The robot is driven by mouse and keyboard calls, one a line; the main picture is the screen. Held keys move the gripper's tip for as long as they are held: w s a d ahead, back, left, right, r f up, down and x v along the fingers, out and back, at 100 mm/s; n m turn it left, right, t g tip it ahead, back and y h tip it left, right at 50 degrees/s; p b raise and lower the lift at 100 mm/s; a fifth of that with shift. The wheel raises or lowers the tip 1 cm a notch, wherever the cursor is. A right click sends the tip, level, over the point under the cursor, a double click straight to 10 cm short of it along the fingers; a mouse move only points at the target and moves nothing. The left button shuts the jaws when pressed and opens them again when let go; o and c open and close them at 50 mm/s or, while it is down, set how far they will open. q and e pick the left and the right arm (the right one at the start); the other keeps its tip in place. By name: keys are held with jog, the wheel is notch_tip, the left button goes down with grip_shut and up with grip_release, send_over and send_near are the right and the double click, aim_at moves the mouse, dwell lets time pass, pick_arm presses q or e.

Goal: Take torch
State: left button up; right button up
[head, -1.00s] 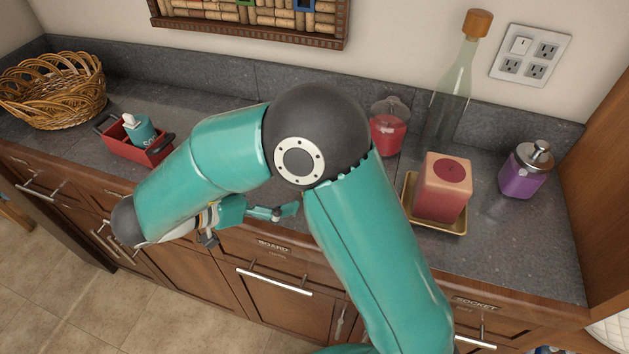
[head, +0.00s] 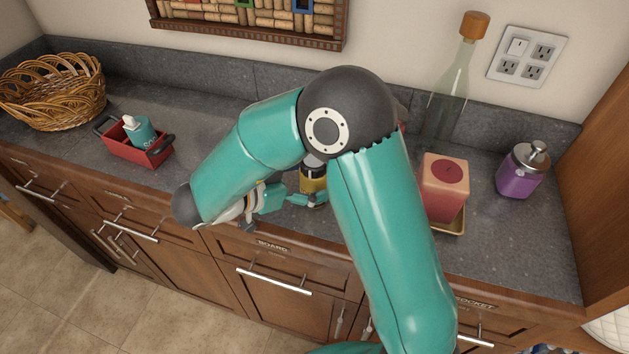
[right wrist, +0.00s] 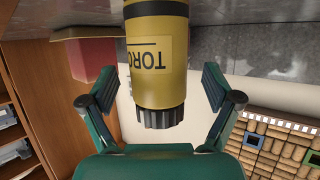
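The torch (right wrist: 157,60) is a yellow cylinder with a dark ribbed end and a label reading "TORC". It is upside down in the right wrist view. In the head view the torch (head: 314,181) stands on the counter, partly hidden by my right arm. My right gripper (right wrist: 157,88) is open, with one finger on each side of the torch and a visible gap to each. In the head view my right gripper (head: 291,199) is at the torch, near the counter's front edge, partly hidden. My left gripper is not in view.
A pink candle (head: 443,187) on a gold tray (head: 450,222) stands right of my arm, with a glass bottle (head: 449,100) behind. A red caddy (head: 128,150) and a wicker basket (head: 55,90) stand left. Counter behind the caddy is clear.

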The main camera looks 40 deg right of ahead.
jog(key=c, duration=1.3)
